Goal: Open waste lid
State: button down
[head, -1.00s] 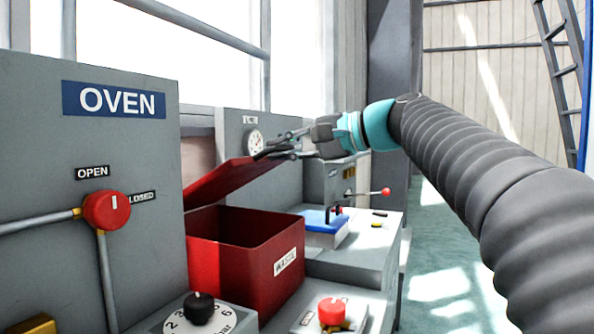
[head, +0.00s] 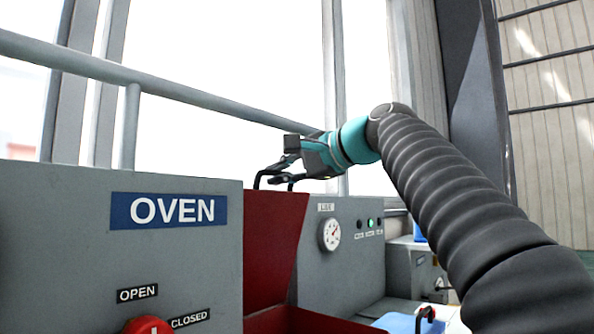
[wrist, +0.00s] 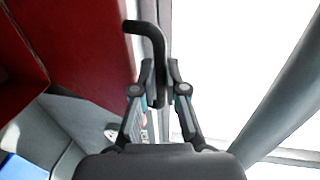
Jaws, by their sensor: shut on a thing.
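The red waste lid (head: 272,235) stands nearly upright at the back of the red waste box (head: 310,321), whose top shows at the bottom edge of the head view. The rest of the box is out of frame. The lid's black bent handle (head: 262,178) is at its top edge. My gripper (head: 284,172) is shut on this handle. In the wrist view the handle (wrist: 151,33) runs between the two fingers of my gripper (wrist: 160,88). The red lid (wrist: 98,45) lies to the left there.
The grey oven panel (head: 60,240) with a red knob (head: 148,326) stands left of the lid. A grey unit with a round gauge (head: 330,235) is just right of it. A horizontal rail (head: 180,90) runs along the windows behind, close to my gripper.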

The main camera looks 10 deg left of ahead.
jog(key=shift+w+a, duration=0.3)
jog(key=shift+a, duration=0.1)
jog(key=c, duration=1.2)
grip_release()
jog(key=shift+a, duration=0.1)
jog(key=shift+d, duration=0.2)
jog(key=v, duration=1.2)
jog(key=shift+r, duration=0.1)
